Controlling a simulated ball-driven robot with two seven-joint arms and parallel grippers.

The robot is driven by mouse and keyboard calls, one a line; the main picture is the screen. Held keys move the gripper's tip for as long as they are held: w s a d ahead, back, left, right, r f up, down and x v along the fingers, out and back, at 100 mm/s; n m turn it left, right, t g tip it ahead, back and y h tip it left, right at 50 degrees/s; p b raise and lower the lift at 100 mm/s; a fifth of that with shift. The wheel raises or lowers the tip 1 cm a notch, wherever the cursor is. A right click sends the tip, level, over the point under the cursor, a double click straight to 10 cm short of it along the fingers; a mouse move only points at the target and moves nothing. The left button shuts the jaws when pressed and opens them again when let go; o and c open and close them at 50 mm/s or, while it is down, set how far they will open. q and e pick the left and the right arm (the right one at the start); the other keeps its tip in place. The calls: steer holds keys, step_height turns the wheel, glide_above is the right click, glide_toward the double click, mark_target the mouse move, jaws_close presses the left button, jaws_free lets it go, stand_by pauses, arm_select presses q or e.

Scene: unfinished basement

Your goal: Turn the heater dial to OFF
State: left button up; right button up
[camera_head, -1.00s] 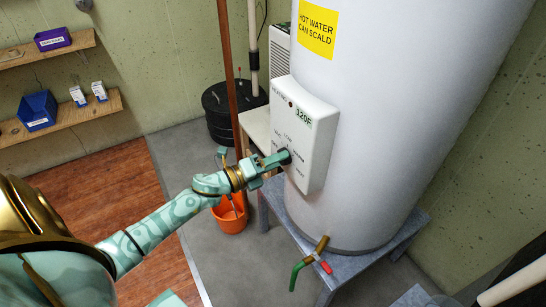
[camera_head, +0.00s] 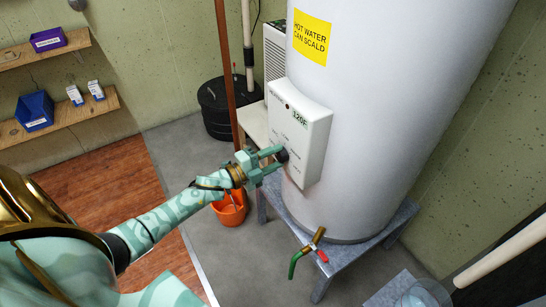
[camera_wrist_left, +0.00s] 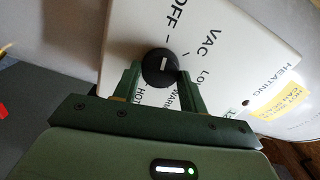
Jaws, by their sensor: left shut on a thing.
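The black round heater dial (camera_head: 283,156) sits low on the white control box (camera_head: 308,130) of the water heater. My left gripper (camera_head: 276,162) reaches it from the left and is shut on it. In the left wrist view the dial (camera_wrist_left: 160,68) stands between the two green fingers of the left gripper (camera_wrist_left: 158,82), one on each side. A short white mark shows on the dial's face; which label it points to is unclear. OFF, VAC, LOW, WARM and HOT are printed around it, partly hidden by the fingers. My right gripper is out of view.
The white tank (camera_head: 390,100) stands on a grey metal stand (camera_head: 350,250). A drain valve with a green spout (camera_head: 296,262) sticks out below. A brown pipe (camera_head: 226,70) rises behind my gripper, and an orange bucket (camera_head: 230,214) is on the floor.

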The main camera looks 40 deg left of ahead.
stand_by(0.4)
arm_select(q)
steer(key=o, duration=1)
steer(key=shift+a, duration=0.1)
steer(key=shift+c, duration=0.2)
steer(key=p+v, duration=0.2)
steer(key=v, duration=1.4)
steer(key=shift+s, duration=0.15)
